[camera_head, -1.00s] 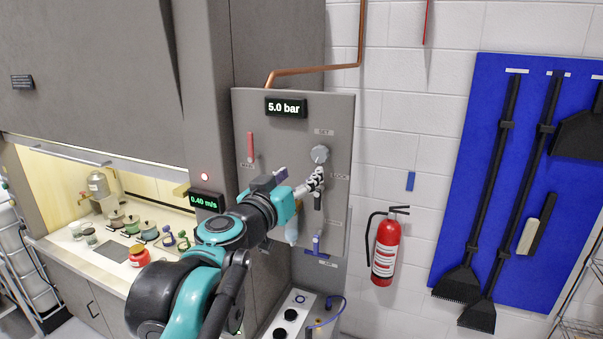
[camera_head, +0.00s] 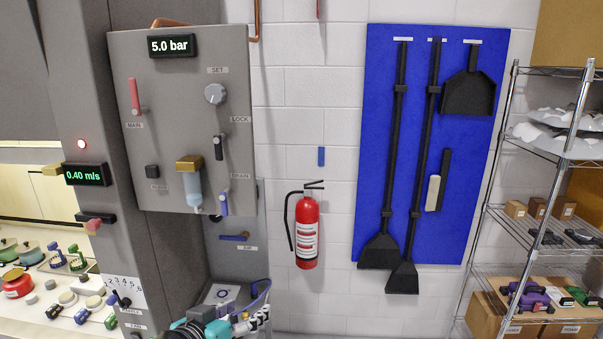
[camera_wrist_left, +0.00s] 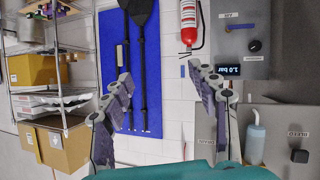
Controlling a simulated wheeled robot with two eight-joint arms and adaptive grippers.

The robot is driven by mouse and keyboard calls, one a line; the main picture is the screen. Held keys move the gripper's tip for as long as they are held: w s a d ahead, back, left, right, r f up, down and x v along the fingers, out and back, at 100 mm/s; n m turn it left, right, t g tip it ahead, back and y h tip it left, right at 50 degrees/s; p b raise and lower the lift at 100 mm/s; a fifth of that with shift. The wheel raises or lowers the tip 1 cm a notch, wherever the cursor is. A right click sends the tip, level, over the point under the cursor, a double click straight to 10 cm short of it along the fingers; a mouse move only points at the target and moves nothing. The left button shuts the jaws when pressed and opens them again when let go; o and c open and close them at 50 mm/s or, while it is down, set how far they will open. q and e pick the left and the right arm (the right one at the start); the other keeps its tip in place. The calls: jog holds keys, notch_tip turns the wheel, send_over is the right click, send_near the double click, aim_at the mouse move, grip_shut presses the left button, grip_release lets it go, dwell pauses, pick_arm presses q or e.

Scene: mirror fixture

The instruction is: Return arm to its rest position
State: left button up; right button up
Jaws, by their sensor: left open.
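My left arm shows only at the bottom edge of the head view, with its gripper (camera_head: 252,321) low in front of the base of the grey panel (camera_head: 183,80). In the left wrist view the two fingers of this gripper (camera_wrist_left: 166,88) stand wide apart with nothing between them. The gripper is clear of the panel's knob (camera_head: 215,94) and levers. My right gripper is not in view.
The panel display (camera_head: 172,46) reads 5.0 bar. A fire extinguisher (camera_head: 307,232) hangs on the white wall right of the panel. A blue board (camera_head: 340,235) holds brushes and a dustpan. A wire shelf (camera_head: 490,215) stands at the right. A bench (camera_head: 30,318) is at the left.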

pick_arm(q)
jog(key=s+a+f+g+y+b, duration=0.1)
jog(key=s+f+b, duration=0.3)
jog(key=f, duration=0.7)
jog(key=s+a+f+n+g+y+b, duration=0.1)
jog(key=s+a+f+g+y+b, duration=0.1)
jog(key=f, duration=1)
jog(key=s+a+f+n+g+y+b, duration=0.1)
jog(key=s+a+f+g+b, duration=0.1)
jog(key=s+f+b, duration=0.3)
notch_tip(320, 180, down, 7)
jog(key=a+b, duration=0.1)
jog(key=b, duration=0.2)
jog(key=shift+s+a+r+y, duration=0.2)
jog(key=shift+s+y, duration=0.1)
jog(key=shift+s, duration=0.1)
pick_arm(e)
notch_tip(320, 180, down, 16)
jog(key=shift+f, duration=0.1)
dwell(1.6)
